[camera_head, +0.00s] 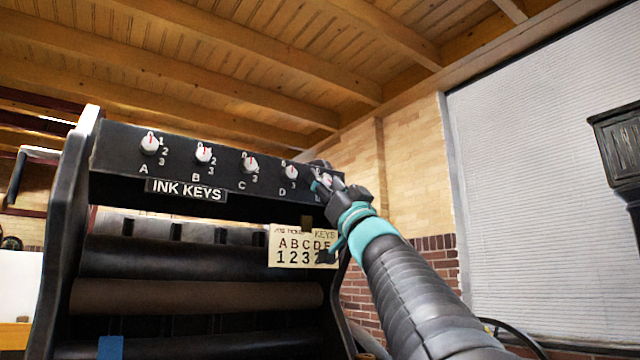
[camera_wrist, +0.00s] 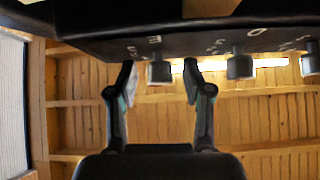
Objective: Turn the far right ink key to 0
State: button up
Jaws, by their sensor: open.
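The far right ink key, marked E (camera_head: 327,180), is a pale knob at the right end of the black key panel (camera_head: 120,150). My gripper partly covers it in the head view, and its setting cannot be read. In the wrist view the key (camera_wrist: 159,73) appears as a dark knob under an upside-down E. My gripper (camera_wrist: 158,78) is open, one finger on each side of this key, with a visible gap on both sides. In the head view my gripper (camera_head: 322,186) reaches the panel from the lower right.
D (camera_wrist: 240,66) is close beside my right-hand finger in the wrist view. A job ticket card (camera_head: 290,246) hangs below, partly hidden by my arm. Rollers lie beneath.

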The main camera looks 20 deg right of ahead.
grip_shut()
jog(key=shift+r+n+y+p, duration=0.1)
jog(key=shift+n+y+p, duration=0.25)
jog(key=shift+n+y, duration=0.3)
jog(key=shift+d+r+n+g+y+p, duration=0.1)
jog(key=shift+n+g+y+p, duration=0.5)
jog(key=shift+n+y, duration=0.6)
jog(key=n+g+y+p, duration=0.1)
jog(key=n+y, duration=0.1)
jog(key=n+g+y, duration=0.1)
jog(key=n+y, duration=0.1)
jog(key=n, duration=0.1)
jog(key=shift+d+n+y+p, duration=0.15)
jog(key=shift+n+y+p, duration=0.1)
jog(key=shift+n+p, duration=0.1)
jog(key=n+g+y, duration=0.2)
jog(key=n, duration=0.1)
jog(key=n+g+y, duration=0.1)
jog(key=n+g, duration=0.2)
jog(key=shift+d+n+y, duration=0.1)
jog(key=shift+n+y, duration=0.3)
jog(key=shift+n+g+y, duration=0.6)
jog(key=shift+n+g, duration=1.4)
jog(key=shift+n, duration=0.5)
jog(key=shift+n+g, duration=0.4)
jog(key=shift+n, duration=0.1)
